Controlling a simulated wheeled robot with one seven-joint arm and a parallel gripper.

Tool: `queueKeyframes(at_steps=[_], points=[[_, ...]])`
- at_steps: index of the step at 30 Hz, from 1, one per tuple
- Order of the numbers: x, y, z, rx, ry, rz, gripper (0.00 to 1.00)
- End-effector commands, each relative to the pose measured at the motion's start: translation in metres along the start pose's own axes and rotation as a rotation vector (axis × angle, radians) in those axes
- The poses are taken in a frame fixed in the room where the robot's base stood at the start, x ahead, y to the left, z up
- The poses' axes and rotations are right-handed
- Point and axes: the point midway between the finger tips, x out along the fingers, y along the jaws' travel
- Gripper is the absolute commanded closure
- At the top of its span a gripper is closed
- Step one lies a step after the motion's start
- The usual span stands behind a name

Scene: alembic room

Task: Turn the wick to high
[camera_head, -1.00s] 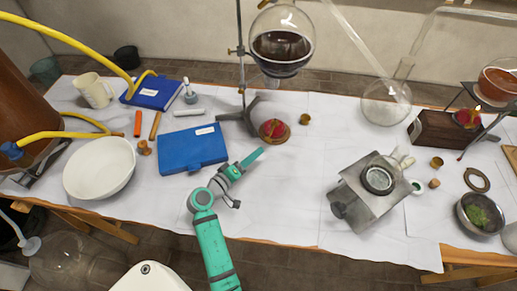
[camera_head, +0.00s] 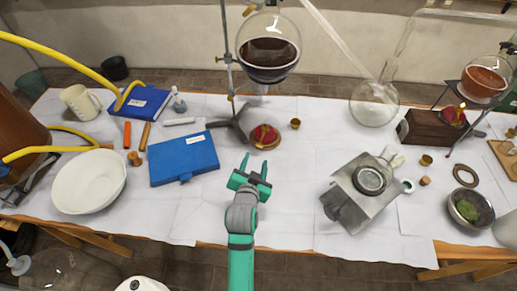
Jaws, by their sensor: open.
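A small red burner on a round brass-coloured base (camera_head: 264,136) sits on the white cloth below the round flask, with no flame visible on it. A second red burner (camera_head: 453,116) with a small flame stands at the right under another flask. Wick markings are too small to read on either. My gripper (camera_head: 255,164) is open and empty, its two green fingers pointing toward the first burner, apart from it and nearer the table's front.
A dark-filled flask (camera_head: 268,48) hangs on a metal stand (camera_head: 228,75) above the first burner. A blue box (camera_head: 184,158) lies left of my gripper and a grey metal device (camera_head: 352,195) to its right. The cloth between them is mostly clear.

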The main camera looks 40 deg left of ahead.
Motion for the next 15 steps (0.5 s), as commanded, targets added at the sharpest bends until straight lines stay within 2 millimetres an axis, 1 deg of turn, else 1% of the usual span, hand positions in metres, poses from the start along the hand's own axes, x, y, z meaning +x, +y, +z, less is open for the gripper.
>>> queueKeyframes(at_steps=[1, 9, 15], points=[[0.009, 0.0, -0.001, -0.002, 0.001, 0.0, 0.56], [0.057, 0.0, -0.001, -0.004, 0.001, 0.0, 0.56], [0.083, 0.0, 0.0, -0.005, 0.0, 0.001, 0.56]])
